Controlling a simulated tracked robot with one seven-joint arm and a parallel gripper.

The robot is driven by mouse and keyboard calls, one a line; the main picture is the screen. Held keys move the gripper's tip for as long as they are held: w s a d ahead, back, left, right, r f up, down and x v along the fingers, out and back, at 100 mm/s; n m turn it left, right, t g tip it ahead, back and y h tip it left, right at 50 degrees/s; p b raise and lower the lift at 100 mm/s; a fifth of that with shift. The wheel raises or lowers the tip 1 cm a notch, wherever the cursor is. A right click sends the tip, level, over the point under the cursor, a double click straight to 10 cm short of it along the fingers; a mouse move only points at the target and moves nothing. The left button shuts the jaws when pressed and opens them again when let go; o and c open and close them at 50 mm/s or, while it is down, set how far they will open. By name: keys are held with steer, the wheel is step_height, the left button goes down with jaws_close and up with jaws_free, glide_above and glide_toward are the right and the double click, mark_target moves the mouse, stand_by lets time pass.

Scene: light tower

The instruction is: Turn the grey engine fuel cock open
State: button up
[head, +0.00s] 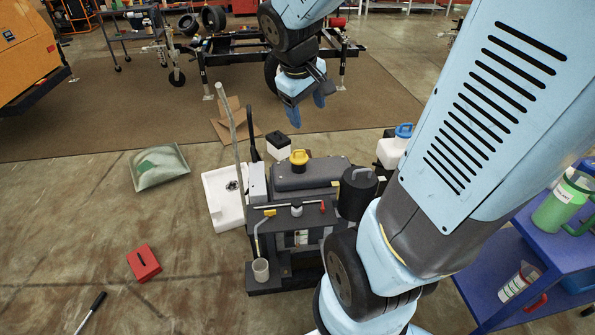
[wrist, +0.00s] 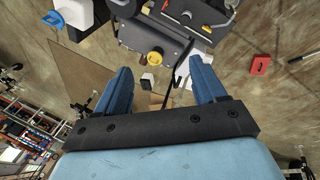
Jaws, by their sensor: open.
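The dark grey engine unit (head: 310,180) stands on the floor in the middle of the head view, with a yellow cap (head: 299,157) on its tank. On its near side are a small grey knob-like part (head: 296,208), a red-tipped lever (head: 322,207) and a yellow-tipped lever (head: 270,212). I cannot tell which part is the grey fuel cock. My gripper (head: 307,108) is open and empty, above and beyond the engine, apart from it. In the wrist view, the engine (wrist: 150,38) and yellow cap (wrist: 155,57) show beyond my open fingers (wrist: 160,65).
A white tray (head: 222,205) and a tall pole (head: 233,130) are left of the engine. A blue cart (head: 540,255) stands right. A trailer frame (head: 240,50) is behind. Floor at lower left is mostly clear.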

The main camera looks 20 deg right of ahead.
steer(key=w+d+f+n+g+h, duration=0.1)
steer(key=w+d+f+n, duration=0.2)
steer(key=f, duration=0.4)
steer(key=w+d+f+n+g, duration=0.1)
steer(key=w+f+n+g, duration=0.1)
steer(key=w+f, duration=0.45)
steer(key=n+g, duration=0.1)
steer(key=n, duration=0.4)
glide_toward(323, 206)
steer(key=x, duration=0.8)
steer(key=shift+w+d+f, duration=0.2)
steer(key=shift+d+f, duration=0.05)
steer(key=shift+f, duration=0.1)
steer(key=shift+c, duration=0.5)
steer(key=c, duration=1)
steer(key=shift+o, duration=0.2)
steer(key=shift+s+n, duration=0.15)
steer(key=shift+n, duration=0.55)
steer(key=shift+a, duration=0.1)
